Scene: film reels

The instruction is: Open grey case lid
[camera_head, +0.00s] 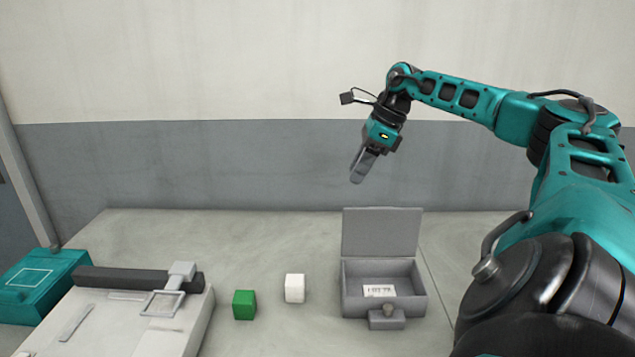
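The grey case (350,303) stands on the table right of the middle. Its grey lid (382,232) stands upright at the back edge, so the case is open. Inside lies a small white label with dark print (378,291). A small latch block (387,317) with a round knob is at the case's front. My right gripper (358,178) is in the air above and a little left of the lid, pointing down and apart from it. Its fingers are seen from the side, so their opening cannot be told. My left gripper is not in view.
A white cube (295,288) and a green cube (244,305) stand left of the case. A pale flat device (110,325) with a dark bar and a teal box (45,283) fill the left. A wall (230,165) is behind the table. My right arm covers the right side.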

